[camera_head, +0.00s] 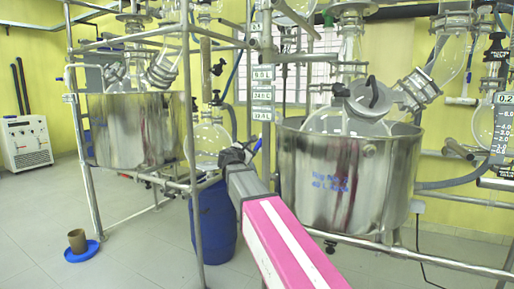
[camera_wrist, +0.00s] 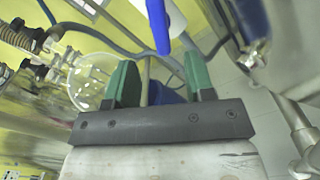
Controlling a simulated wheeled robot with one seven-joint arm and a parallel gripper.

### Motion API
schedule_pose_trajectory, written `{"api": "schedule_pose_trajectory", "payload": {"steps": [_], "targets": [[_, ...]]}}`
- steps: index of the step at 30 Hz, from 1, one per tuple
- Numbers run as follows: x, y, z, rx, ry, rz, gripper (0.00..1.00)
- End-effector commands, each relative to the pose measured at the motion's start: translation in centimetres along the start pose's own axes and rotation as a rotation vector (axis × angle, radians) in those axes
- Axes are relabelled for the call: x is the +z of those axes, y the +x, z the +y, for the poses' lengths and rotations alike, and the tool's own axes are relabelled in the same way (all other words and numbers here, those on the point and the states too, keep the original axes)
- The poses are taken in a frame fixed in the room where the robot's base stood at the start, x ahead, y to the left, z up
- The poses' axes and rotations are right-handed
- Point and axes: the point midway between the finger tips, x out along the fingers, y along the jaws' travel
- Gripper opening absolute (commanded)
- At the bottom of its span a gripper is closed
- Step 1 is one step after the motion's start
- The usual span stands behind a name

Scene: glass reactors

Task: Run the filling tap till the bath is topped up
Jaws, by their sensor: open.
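A large steel bath (camera_head: 390,185) with blue writing on its wall stands at the right in the head view. A second steel bath (camera_head: 135,130) stands at the left. My gripper (camera_head: 240,152) is just left of the right bath's wall, by the metal frame. In the wrist view my gripper (camera_wrist: 157,75) has its two green fingers apart. A blue handle (camera_wrist: 160,25) lies beyond and between the fingertips, with no visible contact. It looks like a tap lever, and a small blue bit (camera_head: 256,147) shows beside my gripper in the head view. Water level inside the right bath cannot be made out.
Metal frame posts (camera_head: 190,130) stand close to my arm. A blue drum (camera_head: 212,222) is behind it. A readout panel (camera_head: 262,97) hangs on the frame, its figures too small to read surely. A brown cup (camera_head: 77,240) sits on a blue dish at the left floor.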

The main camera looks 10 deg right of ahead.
Motion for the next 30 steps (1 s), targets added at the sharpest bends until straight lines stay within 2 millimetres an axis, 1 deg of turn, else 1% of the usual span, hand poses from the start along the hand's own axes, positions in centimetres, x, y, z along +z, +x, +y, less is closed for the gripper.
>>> {"api": "schedule_pose_trajectory", "payload": {"steps": [1, 6, 12, 18, 26, 27, 29, 30], "targets": [[-0.1, 1.3, 0.2, -0.002, 0.000, -0.001, 0.49], [-0.1, 4.3, 0.2, -0.003, 0.001, -0.001, 0.49], [-0.1, 6.9, 0.1, -0.002, 0.002, -0.001, 0.49], [-0.1, 7.9, 0.0, 0.000, 0.002, 0.000, 0.49], [0.0, 8.0, 0.0, 0.000, 0.002, 0.000, 0.49], [0.0, 8.0, 0.0, 0.000, 0.002, 0.000, 0.42], [0.0, 8.0, 0.0, -0.001, 0.002, 0.000, 0.23], [0.0, 8.0, 0.0, -0.001, 0.002, 0.000, 0.10]]}}
